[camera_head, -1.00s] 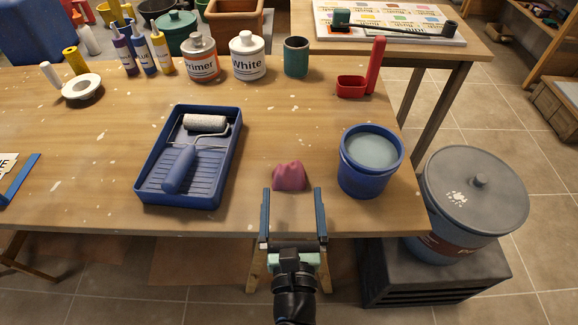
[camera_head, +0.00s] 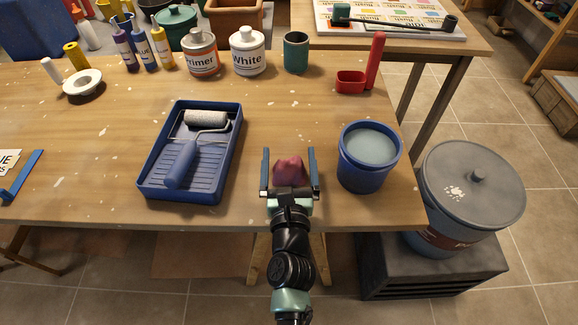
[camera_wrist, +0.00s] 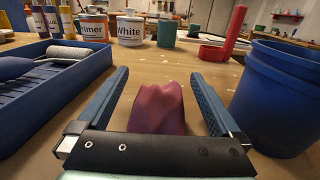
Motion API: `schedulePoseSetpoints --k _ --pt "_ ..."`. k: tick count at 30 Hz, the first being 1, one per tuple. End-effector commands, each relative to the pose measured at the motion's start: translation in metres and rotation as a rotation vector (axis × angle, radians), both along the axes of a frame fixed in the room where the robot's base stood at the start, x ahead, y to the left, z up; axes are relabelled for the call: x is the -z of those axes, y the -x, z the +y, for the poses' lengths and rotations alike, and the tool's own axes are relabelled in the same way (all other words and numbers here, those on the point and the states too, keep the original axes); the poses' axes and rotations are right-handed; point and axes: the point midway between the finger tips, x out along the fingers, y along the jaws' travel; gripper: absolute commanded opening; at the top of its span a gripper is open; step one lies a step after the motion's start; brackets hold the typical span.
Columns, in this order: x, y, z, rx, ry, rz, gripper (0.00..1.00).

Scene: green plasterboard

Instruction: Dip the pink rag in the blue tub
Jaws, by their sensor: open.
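The pink rag (camera_head: 288,168) is a small crumpled heap on the wooden table near its front edge. My gripper (camera_head: 289,155) is open, with one blue finger on each side of the rag. In the wrist view the rag (camera_wrist: 158,108) stands between the two fingers of my gripper (camera_wrist: 158,88), with gaps on both sides. The blue tub (camera_head: 369,158) stands upright to the right of the gripper, with pale blue-grey liquid near its top. Its side wall also shows at the right of the wrist view (camera_wrist: 275,95).
A blue paint tray (camera_head: 190,150) with a roller (camera_head: 205,119) lies left of the gripper. A red scoop-like holder (camera_head: 352,81), green cup (camera_head: 296,52) and Primer and White containers (camera_head: 247,52) stand behind. The table's middle is clear. A lidded grey bucket (camera_head: 470,190) stands off the table's right side.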

Motion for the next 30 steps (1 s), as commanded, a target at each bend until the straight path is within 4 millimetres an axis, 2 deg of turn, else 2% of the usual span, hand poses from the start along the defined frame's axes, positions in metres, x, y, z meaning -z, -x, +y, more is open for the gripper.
schedulePoseSetpoints --k 3,4,18,30 --pt "0.0001 0.0003 0.0001 0.000 0.000 0.000 1.00" --pt "0.0001 0.0003 0.0001 0.000 0.000 0.000 0.96" --pt "0.0001 0.0006 -0.0001 0.000 0.001 0.000 0.12" --pt "-0.0069 0.0006 -0.0003 0.001 0.000 -0.001 0.11"
